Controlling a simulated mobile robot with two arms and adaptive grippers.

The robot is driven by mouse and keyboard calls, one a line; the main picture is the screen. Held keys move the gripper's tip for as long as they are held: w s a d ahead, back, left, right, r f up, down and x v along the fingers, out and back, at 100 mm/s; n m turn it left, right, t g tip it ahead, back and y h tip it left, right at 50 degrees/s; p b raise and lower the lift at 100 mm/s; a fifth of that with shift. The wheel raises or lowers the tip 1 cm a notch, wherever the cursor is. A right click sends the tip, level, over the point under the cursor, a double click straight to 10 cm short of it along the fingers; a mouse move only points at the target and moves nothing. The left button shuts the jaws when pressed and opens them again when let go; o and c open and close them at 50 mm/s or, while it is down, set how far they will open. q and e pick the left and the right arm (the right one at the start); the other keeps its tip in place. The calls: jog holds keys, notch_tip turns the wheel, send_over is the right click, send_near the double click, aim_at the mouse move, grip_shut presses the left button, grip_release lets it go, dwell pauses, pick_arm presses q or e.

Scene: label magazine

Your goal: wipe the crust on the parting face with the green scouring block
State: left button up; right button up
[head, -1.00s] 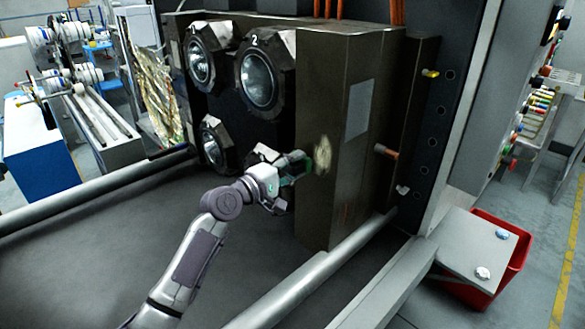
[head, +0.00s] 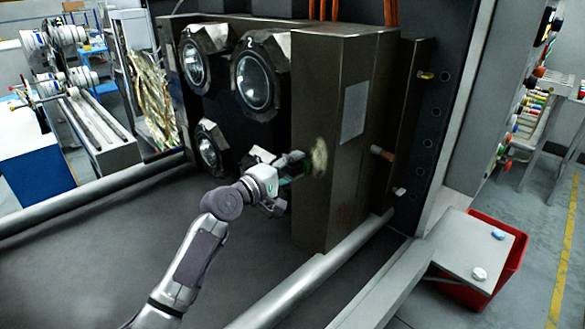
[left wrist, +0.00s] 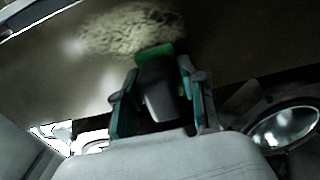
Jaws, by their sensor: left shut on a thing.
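The crust (head: 319,157) is a pale, rough patch on the parting face (head: 308,205), the flat dark metal face of the mould block. It also shows at the top of the left wrist view (left wrist: 125,30). My left gripper (head: 299,166) is at the left side of the crust, shut on the green scouring block (left wrist: 155,52). In the left wrist view the block's green end sticks out past the fingers at the crust's lower edge. I cannot tell whether it touches. In the head view the block is mostly hidden by the fingers. My right gripper is not in view.
Round numbered mould cavities (head: 257,82) stand left of the face, close to my left arm. A tie bar (head: 320,272) runs below. A grey shelf (head: 470,250) with two small pale items and a red bin (head: 512,262) are at right.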

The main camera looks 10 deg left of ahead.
pick_arm(q)
jog(key=shift+w+d, duration=0.2)
jog(key=shift+w, duration=0.1)
jog(key=shift+d, duration=0.1)
